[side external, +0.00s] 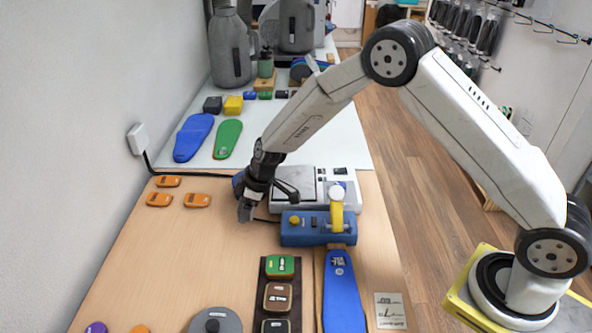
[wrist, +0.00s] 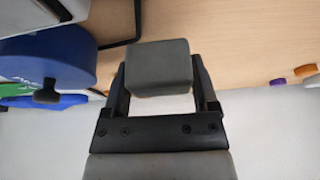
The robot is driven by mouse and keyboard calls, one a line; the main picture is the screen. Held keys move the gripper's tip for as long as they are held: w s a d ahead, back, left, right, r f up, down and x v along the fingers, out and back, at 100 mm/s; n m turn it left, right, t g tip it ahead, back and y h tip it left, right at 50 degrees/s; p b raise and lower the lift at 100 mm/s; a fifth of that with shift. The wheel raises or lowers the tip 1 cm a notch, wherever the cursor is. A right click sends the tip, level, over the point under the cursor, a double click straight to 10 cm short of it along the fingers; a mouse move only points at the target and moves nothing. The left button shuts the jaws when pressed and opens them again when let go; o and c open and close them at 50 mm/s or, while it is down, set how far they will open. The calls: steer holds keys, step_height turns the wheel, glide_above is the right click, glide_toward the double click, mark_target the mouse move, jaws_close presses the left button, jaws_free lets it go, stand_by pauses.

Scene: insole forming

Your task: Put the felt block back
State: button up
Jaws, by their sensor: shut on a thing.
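My gripper (side external: 250,192) is shut on a grey felt block (wrist: 160,66), which fills the space between the two black fingers (wrist: 160,88) in the wrist view. In the side view the felt block (side external: 245,212) is small and partly hidden by the gripper. The gripper points down over the wooden table, left of the blue press with the yellow lever (side external: 337,212). Whether the block touches the table cannot be told from the side view.
A dark rack (side external: 261,312) with green, brown and dark pads and a blue insole (side external: 342,295) lie in front. A white scale-like device (side external: 345,176) stands behind the press. Several orange pieces (side external: 197,200) lie left. The table's left-front middle is clear.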

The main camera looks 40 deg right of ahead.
steer(key=shift+w+f, duration=0.15)
steer(key=shift+f, duration=1.5)
steer(key=shift+f, duration=0.1)
steer(key=o, duration=1)
steer(key=shift+c, duration=0.2)
steer(key=v, duration=1.2)
